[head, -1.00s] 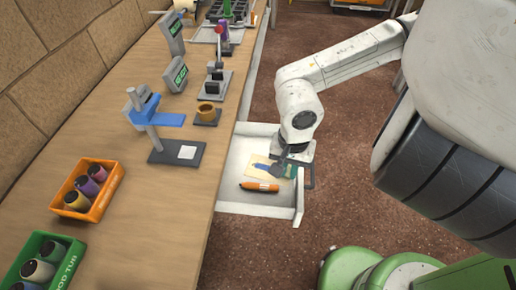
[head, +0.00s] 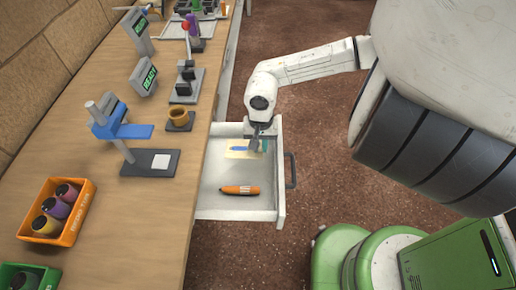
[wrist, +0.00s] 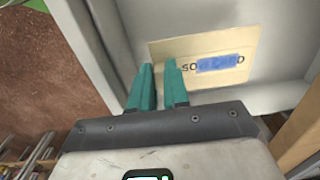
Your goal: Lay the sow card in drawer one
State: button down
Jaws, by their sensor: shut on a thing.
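The sow card (head: 236,155) is a cream card with a blue strip over part of its lettering. It is inside the open white drawer (head: 222,206), toward the far side. My gripper (head: 258,148) reaches down into the drawer and is shut on the card's edge. In the wrist view, the card (wrist: 217,76) shows beyond the teal fingertips of my gripper (wrist: 158,68), over the pale drawer floor (wrist: 205,14). Whether the card touches the floor, I cannot tell. The fingers hide part of its edge.
An orange marker (head: 240,190) lies in the drawer, nearer than the card. The drawer front with its dark handle (head: 291,170) is at the right. The wooden bench (head: 120,215) at left carries a blue-armed stand (head: 125,131) and an orange bin (head: 70,229).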

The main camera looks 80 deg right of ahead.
jog(key=shift+w+d+f, duration=0.2)
jog(key=shift+d+f, duration=0.15)
jog(key=shift+f, duration=0.15)
jog(key=shift+w+d+f, duration=0.15)
jog(key=shift+d+f, duration=0.2)
jog(key=shift+f, duration=0.15)
jog(key=shift+d+f, duration=0.15)
jog(key=shift+f, duration=1.5)
jog(key=shift+f, duration=0.2)
jog(key=c, duration=1.1)
grip_release()
jog(key=shift+r, duration=0.15)
notch_tip(320, 180, up, 12)
jog(key=shift+r, duration=0.1)
